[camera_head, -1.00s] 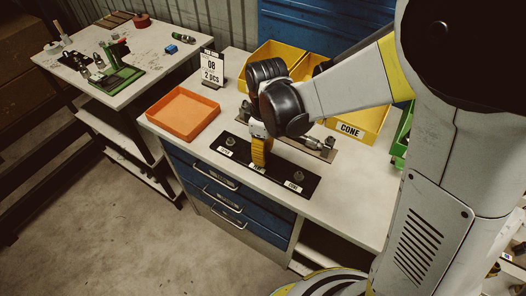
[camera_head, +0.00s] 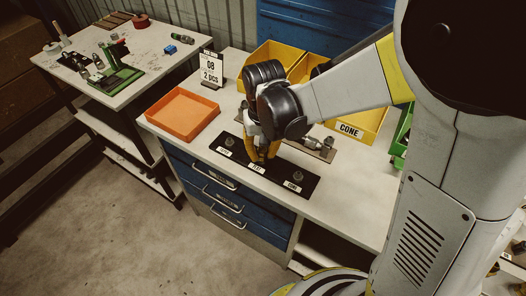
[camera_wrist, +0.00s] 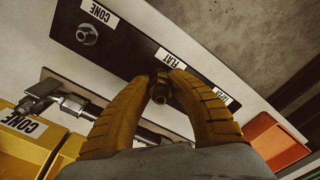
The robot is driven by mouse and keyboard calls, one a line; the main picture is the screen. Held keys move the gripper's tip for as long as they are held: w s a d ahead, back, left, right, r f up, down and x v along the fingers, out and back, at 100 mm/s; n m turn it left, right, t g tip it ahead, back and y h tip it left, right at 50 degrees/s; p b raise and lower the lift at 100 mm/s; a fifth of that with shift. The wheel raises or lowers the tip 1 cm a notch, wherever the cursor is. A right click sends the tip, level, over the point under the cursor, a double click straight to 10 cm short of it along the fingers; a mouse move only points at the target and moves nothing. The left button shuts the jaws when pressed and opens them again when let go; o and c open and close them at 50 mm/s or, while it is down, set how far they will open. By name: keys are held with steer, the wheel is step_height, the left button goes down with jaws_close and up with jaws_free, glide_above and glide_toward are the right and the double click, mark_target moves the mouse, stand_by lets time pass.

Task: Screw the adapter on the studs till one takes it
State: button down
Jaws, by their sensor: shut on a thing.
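A black stud strip (camera_head: 275,176) lies along the front of the bench. Its left stud (camera_head: 229,142) and its right stud (camera_head: 298,175), labelled CONE, stand free. My gripper (camera_head: 260,156) points down over the middle stud position. In the wrist view, my gripper (camera_wrist: 162,84) has its yellow fingers closed around the small metal adapter (camera_wrist: 160,93), beside the FLAT label (camera_wrist: 171,58). The adapter and fingers hide the middle stud, so thread engagement cannot be seen. The CONE stud (camera_wrist: 87,34) shows bare in the wrist view. A third label is partly covered by a finger.
A metal fitting assembly (camera_head: 325,146) lies on a plate just behind the strip. An orange tray (camera_head: 183,113) is at left, a sign (camera_head: 210,70) reading 08, 2 pcs behind it. Yellow bins (camera_head: 349,131) stand at the back. Bench space right of the strip is clear.

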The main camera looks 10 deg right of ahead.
steer(key=m, duration=0.7)
steer(key=shift+a, duration=0.15)
steer(key=c, duration=1.2)
jaws_free()
steer(key=shift+w+m, duration=0.1)
steer(key=shift+m, duration=0.5)
step_height(320, 180, up, 12)
steer(key=s+d+r+n+t, duration=0.1)
steer(key=s+d+n+t, duration=0.1)
steer(key=s+d, duration=0.1)
steer(key=s+d+n+t, duration=0.2)
steer(key=s+d, duration=0.2)
steer(key=d, duration=0.2)
steer(key=s+d+r+n+t, duration=0.1)
steer(key=s+d+n+t, duration=0.1)
steer(key=s+d+t, duration=0.1)
steer(key=shift+s+d+r+n, duration=0.2)
steer(key=shift+d, duration=0.25)
steer(key=shift+s+d+r+n, duration=0.15)
steer(key=shift+d+n, duration=0.05)
steer(key=shift+d, duration=0.25)
